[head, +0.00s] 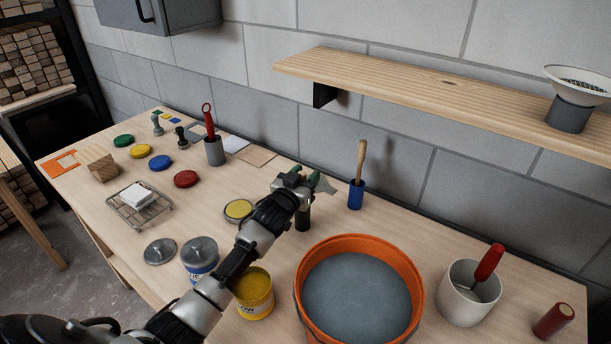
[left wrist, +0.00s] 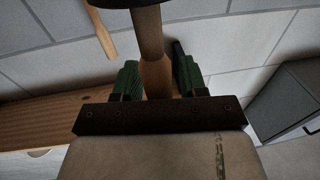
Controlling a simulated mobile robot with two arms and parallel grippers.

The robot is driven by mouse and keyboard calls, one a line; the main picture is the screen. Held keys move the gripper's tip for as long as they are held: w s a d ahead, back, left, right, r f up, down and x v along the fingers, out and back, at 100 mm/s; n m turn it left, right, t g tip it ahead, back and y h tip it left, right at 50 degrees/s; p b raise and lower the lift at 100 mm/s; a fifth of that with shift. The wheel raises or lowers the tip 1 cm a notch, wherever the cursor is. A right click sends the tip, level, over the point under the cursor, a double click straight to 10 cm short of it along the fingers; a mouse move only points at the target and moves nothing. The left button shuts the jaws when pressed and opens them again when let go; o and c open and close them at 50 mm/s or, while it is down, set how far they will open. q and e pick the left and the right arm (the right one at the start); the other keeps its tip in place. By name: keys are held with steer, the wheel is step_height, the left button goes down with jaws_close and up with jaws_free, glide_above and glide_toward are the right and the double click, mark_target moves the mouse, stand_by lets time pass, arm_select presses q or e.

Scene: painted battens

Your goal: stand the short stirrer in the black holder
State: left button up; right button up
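My left gripper (head: 296,180) is above the middle of the bench, over the black holder (head: 302,219), which it partly covers from above. In the left wrist view the fingers (left wrist: 159,77) are shut on the short stirrer (left wrist: 150,38), a wooden stick with a paler part between the green pads. A dark round edge, probably the black holder's rim (left wrist: 128,3), shows at the top, by the stirrer's far end. I cannot tell whether that end is inside the holder. The stirrer is hidden in the head view. My right gripper is not in view.
A blue holder (head: 356,195) with a wooden stick stands just right. An orange bucket (head: 417,270) of grey liquid, a yellow tin (head: 254,306) and a white pot (head: 455,304) are nearer. A wooden shelf (head: 430,84) juts from the wall above. Coloured lids lie left.

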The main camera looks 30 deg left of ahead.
arm_select(q)
steer(key=shift+r, duration=0.25)
steer(key=shift+s+f, duration=0.2)
steer(key=shift+s, duration=0.1)
steer(key=s+b, duration=0.2)
steer(key=s, duration=0.9)
steer(key=shift+s+f, duration=0.2)
